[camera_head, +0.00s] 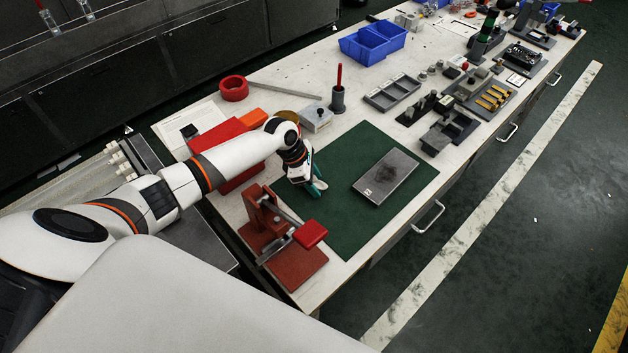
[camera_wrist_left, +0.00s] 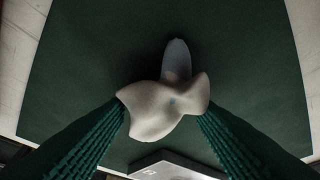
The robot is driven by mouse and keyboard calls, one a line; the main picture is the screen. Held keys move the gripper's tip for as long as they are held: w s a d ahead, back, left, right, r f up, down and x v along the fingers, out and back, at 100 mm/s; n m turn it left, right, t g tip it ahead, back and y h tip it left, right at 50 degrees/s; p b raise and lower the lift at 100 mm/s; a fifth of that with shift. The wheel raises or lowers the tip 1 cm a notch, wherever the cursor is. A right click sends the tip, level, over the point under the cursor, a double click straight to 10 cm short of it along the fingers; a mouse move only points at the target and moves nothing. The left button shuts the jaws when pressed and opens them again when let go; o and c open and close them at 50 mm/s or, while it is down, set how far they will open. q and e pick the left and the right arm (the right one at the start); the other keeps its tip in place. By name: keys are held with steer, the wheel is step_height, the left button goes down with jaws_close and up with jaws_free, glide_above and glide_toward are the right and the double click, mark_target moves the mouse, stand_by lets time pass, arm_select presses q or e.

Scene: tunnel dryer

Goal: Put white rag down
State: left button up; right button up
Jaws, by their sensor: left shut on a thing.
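My left gripper (camera_head: 317,187) is over the left part of the dark green mat (camera_head: 345,225) on the workbench. In the left wrist view the two ribbed green fingers (camera_wrist_left: 162,115) are shut on the white rag (camera_wrist_left: 160,112). The rag is bunched, with a greyer flap (camera_wrist_left: 177,58) standing out from it. Green mat shows all round it; I cannot tell whether the rag touches the mat. My right gripper is not in view.
A grey plate (camera_head: 386,175) lies on the mat to the right of the gripper. A red clamp fixture (camera_head: 280,240) stands at the near left, and a red box (camera_head: 236,160) behind the arm. A pot with a red-handled tool (camera_head: 338,98) stands behind. The mat's near part is clear.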

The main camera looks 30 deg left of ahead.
arm_select(q)
steer(key=shift+f, duration=0.2)
steer(key=o, duration=0.9)
steer(key=shift+r, duration=0.15)
steer(key=v, duration=1.2)
